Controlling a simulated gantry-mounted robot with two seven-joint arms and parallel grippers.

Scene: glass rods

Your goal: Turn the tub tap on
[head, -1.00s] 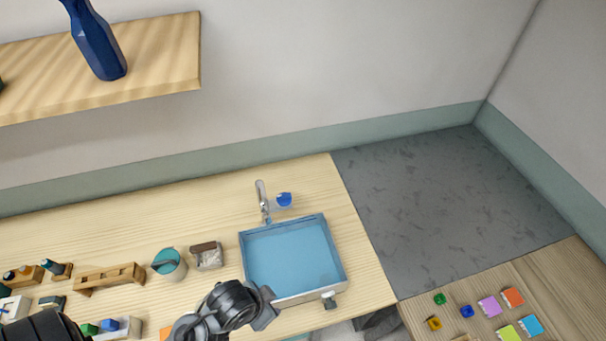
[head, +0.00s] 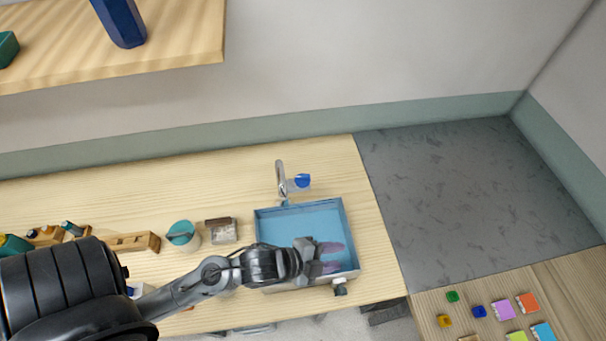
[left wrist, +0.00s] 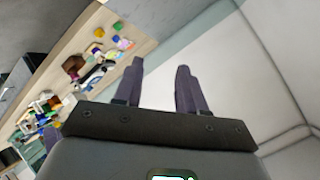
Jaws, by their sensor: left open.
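The tub (head: 300,218) is a blue basin set on the wooden table in the head view. The tap (head: 281,178) is a silver spout standing behind the tub's back edge, with a blue handle (head: 303,181) on its right side. My left gripper (head: 334,257) is over the right front part of the tub, in front of the tap and apart from it. Its two purple fingers also show in the left wrist view (left wrist: 157,85), spread with nothing between them. The front part of the tub is partly hidden by my left arm. My right gripper is not in view.
A teal cup (head: 181,233) and a small box (head: 221,230) stand left of the tub. A wooden rack (head: 133,243) is further left. A shelf with a blue bottle (head: 122,22) hangs above. The table around the tap is clear.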

